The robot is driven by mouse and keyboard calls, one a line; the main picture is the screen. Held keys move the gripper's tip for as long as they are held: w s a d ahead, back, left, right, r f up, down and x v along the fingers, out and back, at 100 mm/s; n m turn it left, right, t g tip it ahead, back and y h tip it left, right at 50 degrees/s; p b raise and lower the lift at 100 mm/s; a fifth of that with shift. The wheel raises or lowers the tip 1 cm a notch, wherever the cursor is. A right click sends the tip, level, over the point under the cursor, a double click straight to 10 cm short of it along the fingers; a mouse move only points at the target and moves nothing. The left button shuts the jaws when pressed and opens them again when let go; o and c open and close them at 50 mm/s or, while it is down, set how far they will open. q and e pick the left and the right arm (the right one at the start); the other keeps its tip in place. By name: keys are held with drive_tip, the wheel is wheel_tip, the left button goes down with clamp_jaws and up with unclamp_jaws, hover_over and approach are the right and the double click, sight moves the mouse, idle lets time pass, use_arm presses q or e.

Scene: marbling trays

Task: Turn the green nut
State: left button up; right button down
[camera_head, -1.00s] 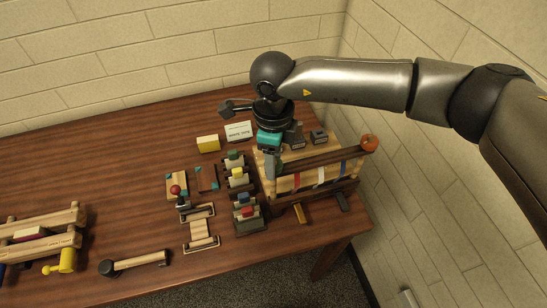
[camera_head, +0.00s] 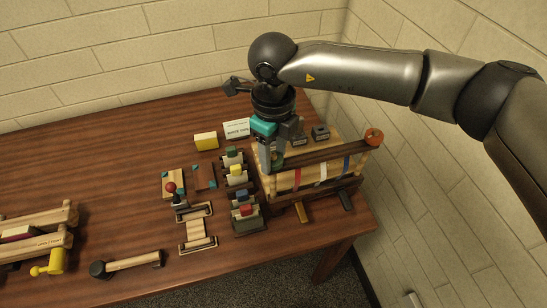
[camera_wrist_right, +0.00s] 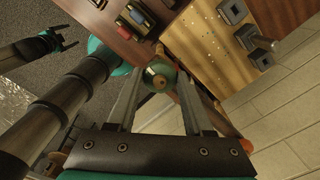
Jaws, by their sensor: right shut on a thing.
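The green nut (camera_wrist_right: 160,75) shows in the right wrist view as a dark green rounded piece with a tan centre. It sits between the two fingers of my right gripper (camera_wrist_right: 158,84), which is shut on it. In the head view the right gripper (camera_head: 271,160) reaches down at the left end of the wooden rack (camera_head: 318,170), and its fingers and arm mostly hide the nut there.
Close left of the rack stands a row of coloured blocks (camera_head: 236,175). A yellow block (camera_head: 206,141) and a white card (camera_head: 237,129) stand behind. An orange knob (camera_head: 374,137) is at the rack's right end. Bare table (camera_head: 95,180) lies left of centre.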

drive_tip(key=shift+m+b, duration=0.85)
drive_tip(key=shift+m, duration=0.35)
drive_tip(key=shift+c, duration=1.5)
unclamp_jaws()
wheel_tip(320, 180, up, 15)
drive_tip(key=b, duration=0.2)
drive_tip(key=shift+r, duration=0.1)
